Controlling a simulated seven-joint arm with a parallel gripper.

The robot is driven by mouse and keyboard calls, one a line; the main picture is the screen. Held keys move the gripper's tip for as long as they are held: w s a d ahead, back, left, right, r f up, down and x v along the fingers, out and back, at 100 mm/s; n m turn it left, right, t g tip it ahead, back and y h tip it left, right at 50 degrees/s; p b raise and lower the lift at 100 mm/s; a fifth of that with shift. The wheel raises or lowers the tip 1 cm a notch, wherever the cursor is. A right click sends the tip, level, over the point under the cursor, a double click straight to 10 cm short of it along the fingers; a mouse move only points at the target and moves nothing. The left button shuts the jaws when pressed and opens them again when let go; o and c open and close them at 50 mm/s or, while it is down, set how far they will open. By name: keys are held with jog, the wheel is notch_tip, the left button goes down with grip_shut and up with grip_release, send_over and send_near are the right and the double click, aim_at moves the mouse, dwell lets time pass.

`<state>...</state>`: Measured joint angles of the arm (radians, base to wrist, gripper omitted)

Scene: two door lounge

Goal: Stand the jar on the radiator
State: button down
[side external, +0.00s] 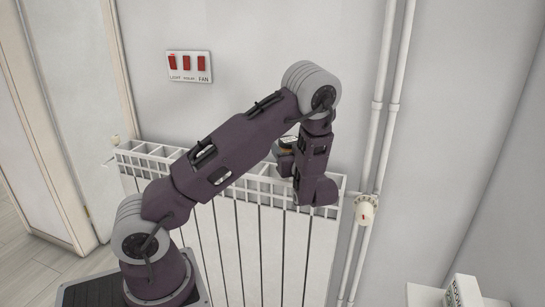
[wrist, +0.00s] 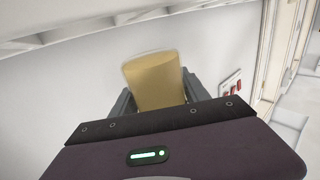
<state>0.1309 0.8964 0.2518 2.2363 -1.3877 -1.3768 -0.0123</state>
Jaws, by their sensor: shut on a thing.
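The jar (wrist: 155,78) shows in the wrist view as a yellow-tan cylinder with a pale rim. My gripper (wrist: 158,95) is shut on it, with one grey finger at each side. In the side external view my gripper (side external: 286,150) is over the right part of the white radiator (side external: 240,235), close to the wall. My own arm hides most of the gripper and the jar there. Whether the jar touches the radiator's top cannot be told. The radiator's top is a slatted white grille with open gaps.
A panel of red switches (side external: 188,66) is on the wall above the radiator; it also shows in the wrist view (wrist: 231,86). White pipes (side external: 378,150) and a valve (side external: 366,209) stand right of the radiator. The grille's left part looks bare.

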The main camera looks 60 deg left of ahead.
jog(key=shift+f, duration=1.55)
jog(key=shift+f, duration=0.15)
jog(key=c, duration=0.6)
grip_release()
jog(key=shift+o, duration=0.2)
